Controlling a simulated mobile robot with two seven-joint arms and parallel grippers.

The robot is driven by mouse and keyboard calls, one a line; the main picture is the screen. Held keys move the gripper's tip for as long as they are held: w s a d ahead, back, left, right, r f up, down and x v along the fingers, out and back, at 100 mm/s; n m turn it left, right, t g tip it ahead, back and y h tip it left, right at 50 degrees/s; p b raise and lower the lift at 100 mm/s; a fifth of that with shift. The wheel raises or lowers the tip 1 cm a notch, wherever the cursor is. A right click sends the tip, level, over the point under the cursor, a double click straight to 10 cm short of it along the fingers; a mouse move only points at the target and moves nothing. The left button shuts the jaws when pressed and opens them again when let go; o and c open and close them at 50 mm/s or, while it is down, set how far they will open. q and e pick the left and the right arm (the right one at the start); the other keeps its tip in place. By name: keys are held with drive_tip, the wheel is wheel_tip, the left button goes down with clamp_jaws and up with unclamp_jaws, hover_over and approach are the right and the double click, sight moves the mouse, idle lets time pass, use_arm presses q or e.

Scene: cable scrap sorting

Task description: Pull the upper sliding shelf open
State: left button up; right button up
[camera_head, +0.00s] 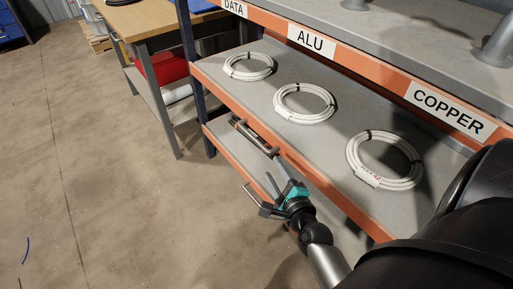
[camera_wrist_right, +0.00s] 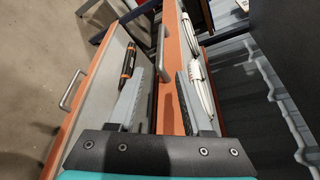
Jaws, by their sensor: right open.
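The upper sliding shelf has an orange front edge (camera_head: 325,188) and a grey top bearing three white cable coils. Its metal bar handle (camera_head: 258,141) is on the front edge and also shows in the right wrist view (camera_wrist_right: 160,47). My right gripper (camera_head: 276,176) is open and empty in front of the shelves. In the right wrist view its two fingers (camera_wrist_right: 160,75) are apart, and the handle shows between and beyond their tips. I cannot tell whether they touch it. My left gripper is not in view.
Below, the lower shelf (camera_head: 228,148) sticks out; its handle (camera_wrist_right: 70,90) is left of my fingers in the wrist view. A black and orange tool (camera_wrist_right: 128,62) lies on it. A label board reads ALU (camera_head: 311,42) and COPPER. Floor (camera_head: 110,190) at left is mostly clear.

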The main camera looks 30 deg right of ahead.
sight(259, 146)
drive_tip(key=b+x, duration=0.4)
drive_tip(key=x, duration=0.9)
drive_tip(key=shift+w+f+b, duration=0.1)
drive_tip(key=shift+w+b, duration=0.1)
drive_tip(key=shift+b, duration=0.2)
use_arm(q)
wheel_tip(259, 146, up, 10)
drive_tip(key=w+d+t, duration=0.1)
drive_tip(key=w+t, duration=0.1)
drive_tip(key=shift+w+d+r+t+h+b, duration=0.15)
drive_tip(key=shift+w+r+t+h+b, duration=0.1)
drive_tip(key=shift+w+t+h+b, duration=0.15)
use_arm(e)
drive_tip(key=shift+x, duration=0.9)
drive_tip(key=shift+c, duration=0.3)
clamp_jaws()
